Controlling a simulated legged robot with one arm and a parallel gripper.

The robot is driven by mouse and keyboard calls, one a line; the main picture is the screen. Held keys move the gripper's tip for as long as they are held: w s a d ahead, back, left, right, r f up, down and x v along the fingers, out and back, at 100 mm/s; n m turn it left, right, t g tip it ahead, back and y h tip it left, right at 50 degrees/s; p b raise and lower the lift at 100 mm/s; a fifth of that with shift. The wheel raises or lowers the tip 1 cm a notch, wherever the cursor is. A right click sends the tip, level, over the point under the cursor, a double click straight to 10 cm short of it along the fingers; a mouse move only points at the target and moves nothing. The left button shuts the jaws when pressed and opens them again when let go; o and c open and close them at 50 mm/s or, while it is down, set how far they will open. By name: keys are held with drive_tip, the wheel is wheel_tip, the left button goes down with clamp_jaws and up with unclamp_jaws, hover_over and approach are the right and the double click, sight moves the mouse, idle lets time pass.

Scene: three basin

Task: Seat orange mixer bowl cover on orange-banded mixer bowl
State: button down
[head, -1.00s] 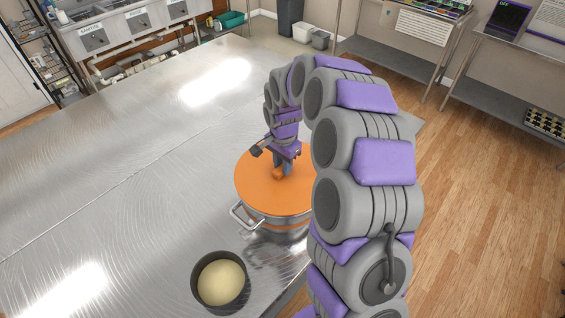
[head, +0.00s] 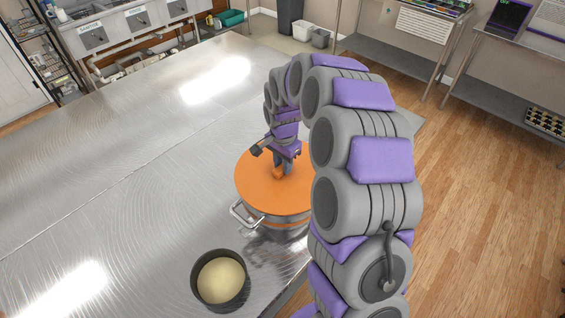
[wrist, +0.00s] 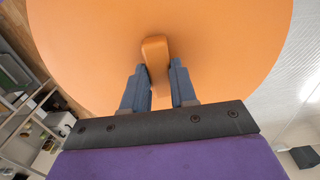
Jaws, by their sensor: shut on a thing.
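The orange cover (head: 262,187) is a flat disc on top of the orange-banded steel bowl (head: 285,227) near the table's front edge. It appears to lie flat over the bowl's rim; I cannot tell whether it is fully down all round. A bowl handle (head: 243,214) sticks out at the left. My gripper (head: 281,173) is shut on the cover's orange knob, pointing down from above. In the wrist view the knob (wrist: 155,55) stands between my two fingers (wrist: 160,88), and the cover (wrist: 220,40) fills the upper middle. The bowl is hidden there.
A dark round pan with pale dough (head: 220,281) stands on the steel table (head: 120,180) in front of the bowl, to the left. The table left of and behind the bowl is clear. Wooden floor lies to the right.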

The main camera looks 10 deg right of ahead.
drive_tip(key=shift+f, duration=0.25)
drive_tip(key=c, duration=0.8)
unclamp_jaws()
wheel_tip(320, 180, up, 17)
drive_tip(key=s+f+n+b, duration=0.3)
drive_tip(key=s+f, duration=0.1)
drive_tip(key=s, duration=0.8)
drive_tip(key=s+f+n+g+b, duration=0.1)
drive_tip(key=s+f+n+b, duration=0.2)
drive_tip(key=s, duration=1)
drive_tip(key=s+f+n+b, duration=0.3)
drive_tip(key=s+f+n, duration=0.2)
drive_tip(key=s, duration=0.8)
drive_tip(key=shift+f+g, duration=0.25)
drive_tip(key=shift+g, duration=0.15)
